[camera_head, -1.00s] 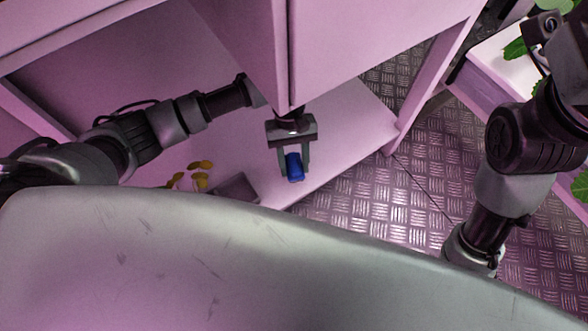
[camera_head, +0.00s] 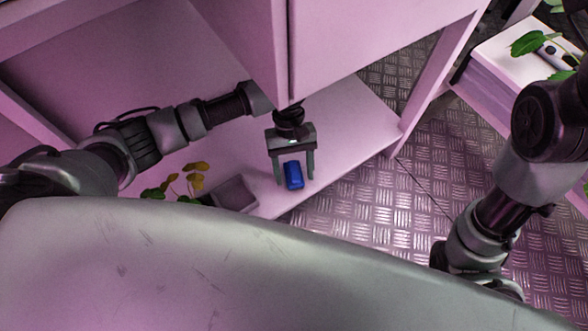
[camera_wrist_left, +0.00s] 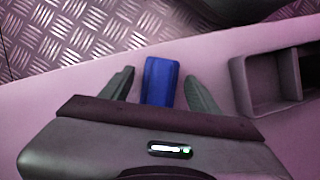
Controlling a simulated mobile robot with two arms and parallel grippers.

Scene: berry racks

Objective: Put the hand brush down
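The hand brush shows as a plain blue block (camera_head: 294,176) on the pink shelf board, near its front edge. No bristles can be made out. My left gripper (camera_head: 296,174) reaches down over it, with one finger on each side. In the left wrist view the blue block (camera_wrist_left: 160,82) lies between the two fingers of the left gripper (camera_wrist_left: 160,84), with a gap on both sides, so the gripper is open. My right arm is at the right of the head view, but its gripper is out of sight.
A grey compartmented tray (camera_head: 235,193) sits beside the brush; it also shows in the wrist view (camera_wrist_left: 243,88). A small plant (camera_head: 190,180) stands near it. Cabinet panels (camera_head: 375,45) overhang the left arm. Metal-plate floor (camera_head: 350,215) lies beyond the shelf edge. A pale table (camera_head: 510,60) is upper right.

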